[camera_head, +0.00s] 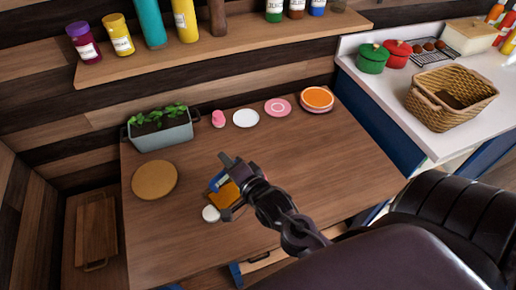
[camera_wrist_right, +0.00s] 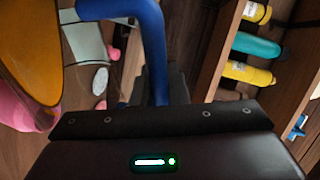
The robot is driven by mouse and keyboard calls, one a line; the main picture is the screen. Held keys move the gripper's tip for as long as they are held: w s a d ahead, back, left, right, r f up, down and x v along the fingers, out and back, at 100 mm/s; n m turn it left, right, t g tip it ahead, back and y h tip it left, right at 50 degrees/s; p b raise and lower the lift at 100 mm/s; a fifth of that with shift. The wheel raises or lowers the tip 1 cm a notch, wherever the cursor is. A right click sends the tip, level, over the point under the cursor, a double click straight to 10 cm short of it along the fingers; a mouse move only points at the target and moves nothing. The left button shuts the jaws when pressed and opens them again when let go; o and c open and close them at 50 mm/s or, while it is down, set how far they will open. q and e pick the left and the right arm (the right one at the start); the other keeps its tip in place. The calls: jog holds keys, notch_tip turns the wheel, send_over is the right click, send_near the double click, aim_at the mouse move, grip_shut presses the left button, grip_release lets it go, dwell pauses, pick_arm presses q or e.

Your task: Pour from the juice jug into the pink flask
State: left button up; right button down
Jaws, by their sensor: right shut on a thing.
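My right gripper (camera_head: 228,183) is shut on the blue handle of the juice jug (camera_head: 225,194), over the front middle of the table. In the right wrist view the jug's amber body (camera_wrist_right: 38,45) fills the upper left, with its blue handle at the jaws. The jug's exact tilt is hard to tell. A small pink flask-like thing (camera_head: 218,119) stands at the back of the table, right of the planter. A larger pink surface shows low at the left of the wrist view, partly behind the jug; I cannot tell what it is. My left gripper is out of view.
A white disc (camera_head: 211,213) is beside the jug. A round board (camera_head: 154,180) lies left, a planter (camera_head: 162,134) behind it. A white plate (camera_head: 246,118), a pink plate (camera_head: 277,107) and an orange one (camera_head: 317,98) line the back. The table's right part is clear.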

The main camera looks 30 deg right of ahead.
jog(key=shift+w+d+r+m+p, duration=0.1)
jog(key=shift+d+r+m+p, duration=0.15)
jog(key=shift+d, duration=0.2)
jog(key=shift+w+d+r+m+p, duration=0.1)
jog(key=shift+d+r+m+p, duration=0.05)
jog(key=shift+d+p, duration=0.25)
dwell(2.2)
jog(key=shift+d+r+m+y+p, duration=0.3)
jog(key=shift+d+m+p, duration=0.2)
jog(key=shift+d+p, duration=0.1)
dwell(1.8)
